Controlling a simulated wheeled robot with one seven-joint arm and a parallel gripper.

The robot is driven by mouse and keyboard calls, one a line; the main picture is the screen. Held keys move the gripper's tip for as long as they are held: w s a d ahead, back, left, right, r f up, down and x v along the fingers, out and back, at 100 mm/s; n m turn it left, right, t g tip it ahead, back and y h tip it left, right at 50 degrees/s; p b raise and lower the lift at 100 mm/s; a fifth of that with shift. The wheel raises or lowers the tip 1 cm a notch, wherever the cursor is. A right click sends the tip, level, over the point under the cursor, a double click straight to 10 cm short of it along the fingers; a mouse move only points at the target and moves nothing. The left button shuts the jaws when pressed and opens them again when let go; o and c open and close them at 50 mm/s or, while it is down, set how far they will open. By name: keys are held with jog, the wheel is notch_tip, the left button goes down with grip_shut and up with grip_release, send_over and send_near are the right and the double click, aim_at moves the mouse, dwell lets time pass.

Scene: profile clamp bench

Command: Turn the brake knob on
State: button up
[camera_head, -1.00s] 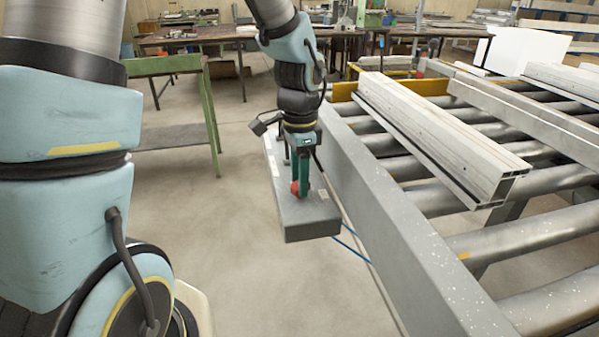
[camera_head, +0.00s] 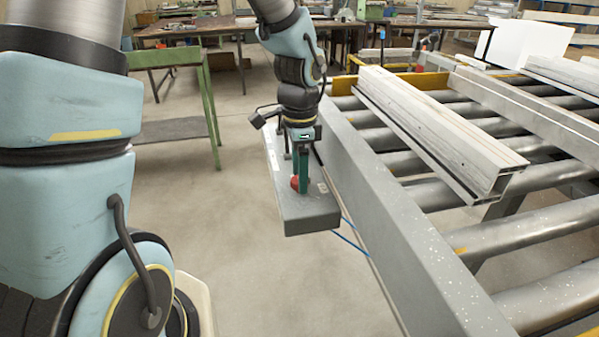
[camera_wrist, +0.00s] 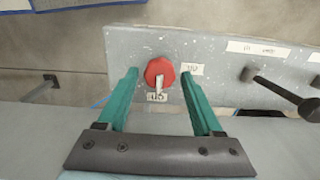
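The red brake knob (camera_wrist: 155,66) is round, with a pale pointer bar aimed downward in the wrist view, toward a small white label below it. A second label is to its right; the print is hard to read. The knob sits on a grey control box (camera_wrist: 220,75) beside the roller table. It also shows in the head view (camera_head: 294,183), partly behind a finger. My gripper (camera_wrist: 159,74) is open, its two green fingers on either side of the knob with visible gaps. I cannot tell how close the tips are to the box face.
A dark lever (camera_wrist: 285,92) stands out from the same box, right of the knob in the wrist view. The roller table (camera_head: 400,240) with its grey side rail runs along the right of the box, bearing aluminium profiles (camera_head: 430,130). Open floor lies to the left.

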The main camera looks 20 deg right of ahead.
jog(key=shift+o, duration=0.6)
notch_tip(320, 180, up, 11)
jog(key=b, duration=0.1)
jog(key=shift+a+f, duration=0.1)
jog(key=shift+f, duration=0.05)
jog(key=a+f+n, duration=0.3)
jog(key=a+n, duration=0.6)
jog(key=a, duration=0.3)
jog(key=w+a+f+n+t, duration=0.1)
jog(key=a+f+n, duration=0.3)
jog(key=a+n, duration=0.5)
jog(key=a, duration=0.4)
jog(key=shift+w+t, duration=0.15)
jog(key=shift+t, duration=0.15)
